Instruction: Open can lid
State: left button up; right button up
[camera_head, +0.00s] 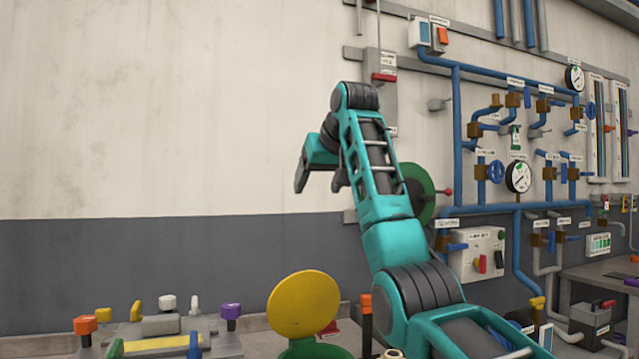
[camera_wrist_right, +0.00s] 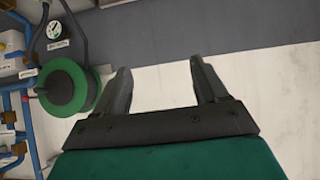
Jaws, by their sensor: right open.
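A round yellow lid (camera_head: 303,304) stands tilted up at the bottom middle of the head view, its face toward me. Below it is a green can (camera_head: 316,350), cut off by the lower picture edge. The lid stands up at the can's back edge; the hinge itself cannot be made out. My right gripper (camera_head: 319,181) is raised well above the lid and can, with its fingers pointing down, apart and empty. In the wrist view the right gripper (camera_wrist_right: 160,78) shows two separated fingers with nothing between them. My left gripper is not in view.
A panel of blue pipes and gauges (camera_head: 518,176) covers the wall at right. A green wheel or reel (camera_head: 420,190) is behind my right arm. A grey fixture with coloured knobs (camera_head: 160,327) stands at lower left. Space left of my gripper is clear.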

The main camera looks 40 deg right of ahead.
jog(key=shift+c, duration=1.4)
jog(key=shift+t+h, duration=0.4)
jog(key=shift+t, duration=0.5)
jog(key=w+f, duration=0.1)
jog(key=f, duration=0.1)
jog(key=w+f, duration=0.1)
jog(key=f, duration=0.2)
jog(key=w+f+b, duration=0.1)
jog(key=w+f, duration=0.1)
jog(key=f, duration=0.1)
jog(key=shift+a, duration=0.35)
jog(key=c, duration=0.6)
jog(key=f+t, duration=0.1)
jog(key=f, duration=0.4)
jog(key=f+t+b, duration=0.1)
jog(key=f, duration=0.2)
jog(key=shift+w+a+f+t+h, duration=0.1)
jog(key=shift+w+a+t+h, duration=0.15)
jog(key=shift+t+h, duration=0.05)
grip_shut()
jog(key=t+h+b, duration=0.1)
jog(key=t+b, duration=0.1)
jog(key=t, duration=0.3)
send_near(304, 286)
jog(key=x, duration=0.7)
jog(key=shift+p, duration=0.35)
